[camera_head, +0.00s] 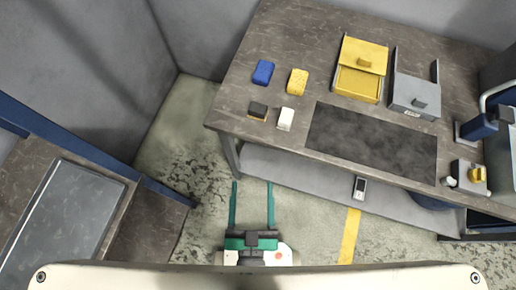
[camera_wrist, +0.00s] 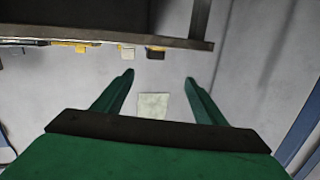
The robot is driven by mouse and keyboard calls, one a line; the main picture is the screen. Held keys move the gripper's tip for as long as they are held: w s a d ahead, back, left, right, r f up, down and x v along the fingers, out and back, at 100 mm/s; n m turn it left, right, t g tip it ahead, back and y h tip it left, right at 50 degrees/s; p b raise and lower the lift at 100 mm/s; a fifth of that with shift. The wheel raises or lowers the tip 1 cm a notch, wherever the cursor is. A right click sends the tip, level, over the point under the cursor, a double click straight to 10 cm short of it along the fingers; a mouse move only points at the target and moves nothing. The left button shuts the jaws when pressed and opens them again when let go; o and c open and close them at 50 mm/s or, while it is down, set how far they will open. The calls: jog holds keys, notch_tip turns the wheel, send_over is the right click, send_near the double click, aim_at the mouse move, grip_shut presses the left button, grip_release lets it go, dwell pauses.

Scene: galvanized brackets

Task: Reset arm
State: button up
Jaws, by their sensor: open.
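My gripper (camera_head: 252,188) has green fingers and is in the lower middle of the head view, in front of the workbench's near left corner. Its two fingers are parallel, spread wide apart and empty. In the wrist view my gripper (camera_wrist: 160,79) also shows open, with nothing between the fingertips. The fingers appear clear of the bench and of everything on it.
The workbench (camera_head: 270,40) bears a blue block (camera_head: 263,72), yellow sponge (camera_head: 297,82), dark block (camera_head: 258,111), white block (camera_head: 286,119), yellow box (camera_head: 361,69), grey box (camera_head: 415,95) and dark mat (camera_head: 372,142). A grey tray (camera_head: 62,225) lies left. Floor between is open.

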jog(key=shift+n+g, duration=0.3)
jog(key=shift+g, duration=0.6)
jog(key=s+f, duration=0.1)
jog(key=s+d, duration=0.1)
jog(key=s+f, duration=0.1)
jog(key=shift+s+d+f, duration=0.3)
jog(key=shift+s+d, duration=0.05)
